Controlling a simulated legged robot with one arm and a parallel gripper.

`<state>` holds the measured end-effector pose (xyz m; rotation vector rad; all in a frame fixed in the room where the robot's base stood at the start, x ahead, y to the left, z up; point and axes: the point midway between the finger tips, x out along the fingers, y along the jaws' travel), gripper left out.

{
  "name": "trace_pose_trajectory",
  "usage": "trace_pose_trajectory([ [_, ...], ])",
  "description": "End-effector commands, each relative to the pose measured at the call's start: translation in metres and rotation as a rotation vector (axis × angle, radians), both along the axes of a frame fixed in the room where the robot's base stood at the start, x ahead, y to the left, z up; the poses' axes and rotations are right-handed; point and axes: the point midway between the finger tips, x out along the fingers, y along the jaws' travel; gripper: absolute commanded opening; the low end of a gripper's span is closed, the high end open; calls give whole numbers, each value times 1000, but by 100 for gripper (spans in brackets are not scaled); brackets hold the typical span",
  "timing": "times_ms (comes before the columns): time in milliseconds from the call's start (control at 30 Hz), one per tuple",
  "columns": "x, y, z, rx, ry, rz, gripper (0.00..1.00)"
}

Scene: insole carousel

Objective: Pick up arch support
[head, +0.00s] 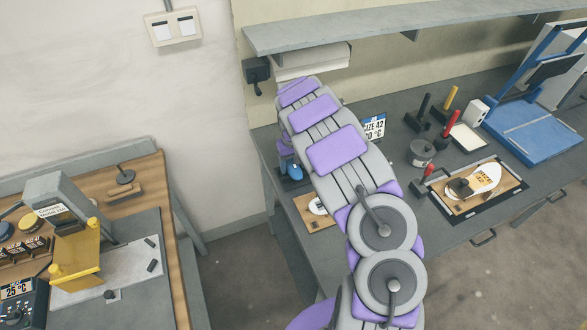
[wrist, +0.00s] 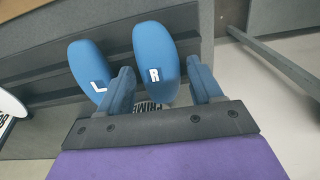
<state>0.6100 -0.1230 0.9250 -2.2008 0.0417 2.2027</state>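Two blue rounded arch supports show in the wrist view, side by side on a dark grey surface. One is marked L (wrist: 88,62) and the other R (wrist: 151,42). My gripper (wrist: 162,70) is open, its two blue-grey fingers apart. In the picture the R support lies between the fingers, and the L support is left of the left finger, which partly overlaps its edge. I cannot tell whether a finger touches either one. In the head view a small blue piece (head: 294,171) shows beside my arm, which hides most of that spot.
A size 42 sign (head: 373,126) stands behind my arm. A wooden bench with a yellow fixture (head: 78,257) stands left.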

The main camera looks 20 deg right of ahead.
Motion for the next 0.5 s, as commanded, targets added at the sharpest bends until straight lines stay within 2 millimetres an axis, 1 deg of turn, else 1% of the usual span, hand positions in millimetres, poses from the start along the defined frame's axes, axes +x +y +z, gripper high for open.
trace_pose_trajectory([
  [33, 0, 0, 0, 0, 0, 0, 60],
  [400, 0, 0, 0, 0, 0, 0, 25],
  [467, 0, 0, 0, 0, 0, 0, 19],
  [500, 0, 0, 0, 0, 0, 0, 18],
])
